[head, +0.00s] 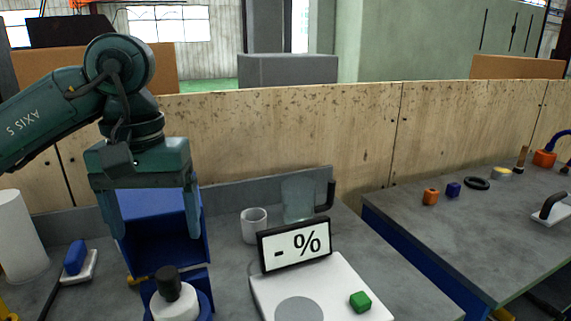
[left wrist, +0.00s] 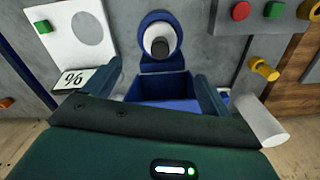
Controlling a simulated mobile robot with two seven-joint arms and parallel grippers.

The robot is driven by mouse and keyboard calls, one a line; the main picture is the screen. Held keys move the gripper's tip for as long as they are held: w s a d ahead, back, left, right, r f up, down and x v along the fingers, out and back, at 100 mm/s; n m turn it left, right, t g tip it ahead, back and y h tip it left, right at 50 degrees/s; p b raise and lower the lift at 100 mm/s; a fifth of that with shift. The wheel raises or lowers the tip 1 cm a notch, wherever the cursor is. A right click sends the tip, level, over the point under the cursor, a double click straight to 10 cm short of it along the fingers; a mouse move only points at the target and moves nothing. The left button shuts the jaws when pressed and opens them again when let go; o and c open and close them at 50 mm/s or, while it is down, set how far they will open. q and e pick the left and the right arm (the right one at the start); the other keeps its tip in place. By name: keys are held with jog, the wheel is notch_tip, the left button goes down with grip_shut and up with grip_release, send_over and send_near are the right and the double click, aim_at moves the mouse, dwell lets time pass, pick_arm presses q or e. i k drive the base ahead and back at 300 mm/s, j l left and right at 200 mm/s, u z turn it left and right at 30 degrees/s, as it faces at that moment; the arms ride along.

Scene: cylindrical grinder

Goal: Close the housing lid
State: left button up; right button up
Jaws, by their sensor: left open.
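The housing is blue, with a round body (head: 203,301) around a white cylinder with a black knob (head: 168,283). It also shows in the left wrist view (left wrist: 142,28). The housing lid (head: 165,250) is a blue, hollow, box-like part standing raised behind the cylinder, so the housing is open. In the left wrist view the lid (left wrist: 160,88) lies between my fingers. My left gripper (head: 157,236) is open and points down, one finger at each side of the lid. I cannot tell whether either finger touches it. My right gripper is not in view.
A white cylinder (head: 18,237) and a blue-handled tool (head: 76,258) are at left. A wooden wall (head: 300,135) rises behind.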

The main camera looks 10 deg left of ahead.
aim_at(157, 237)
jog(key=k, duration=1.5)
